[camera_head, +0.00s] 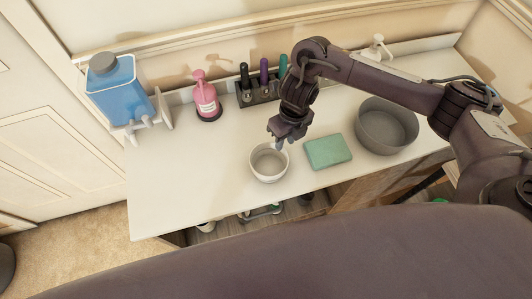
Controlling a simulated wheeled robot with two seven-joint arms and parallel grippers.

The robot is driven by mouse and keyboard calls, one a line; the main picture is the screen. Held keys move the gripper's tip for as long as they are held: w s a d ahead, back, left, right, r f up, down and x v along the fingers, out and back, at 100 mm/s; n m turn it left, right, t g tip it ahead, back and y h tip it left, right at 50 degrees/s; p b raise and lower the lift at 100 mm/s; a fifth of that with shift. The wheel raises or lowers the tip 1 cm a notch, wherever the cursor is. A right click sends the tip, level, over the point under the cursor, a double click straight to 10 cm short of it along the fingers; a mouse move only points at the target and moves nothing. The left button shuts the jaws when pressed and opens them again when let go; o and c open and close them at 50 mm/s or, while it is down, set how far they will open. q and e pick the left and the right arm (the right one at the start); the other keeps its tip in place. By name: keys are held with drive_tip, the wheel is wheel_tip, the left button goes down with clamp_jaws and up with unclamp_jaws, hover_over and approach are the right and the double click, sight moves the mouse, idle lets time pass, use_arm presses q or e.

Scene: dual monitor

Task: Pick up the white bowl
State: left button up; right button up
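The white bowl (269,176) stands upright on the white counter, near its front edge, and looks empty. My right arm reaches in from the right. My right gripper (279,146) points down at the bowl's back rim. Its fingertips are at or just above that rim, and I cannot tell whether they touch it. The fingers are small and dark here, so their opening is not clear. My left gripper is not in view.
A green block (327,152) lies right of the bowl, with a grey basin (386,127) beyond it. The counter (180,185) is clear left of the bowl.

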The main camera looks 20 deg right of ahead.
sight(281, 160)
wheel_tip(281, 160, down, 2)
drive_tip(key=shift+s+a+f+b, duration=0.1)
drive_tip(key=shift+s+a+b, duration=0.05)
drive_tip(key=shift+b, duration=0.15)
drive_tip(key=shift+s+f, duration=0.15)
drive_tip(key=shift+f, duration=0.25)
drive_tip(key=f, duration=0.4)
drive_tip(key=shift+a, duration=0.2)
drive_tip(key=shift+f, duration=0.2)
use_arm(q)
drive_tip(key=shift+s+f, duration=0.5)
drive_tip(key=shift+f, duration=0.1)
use_arm(e)
clamp_jaws()
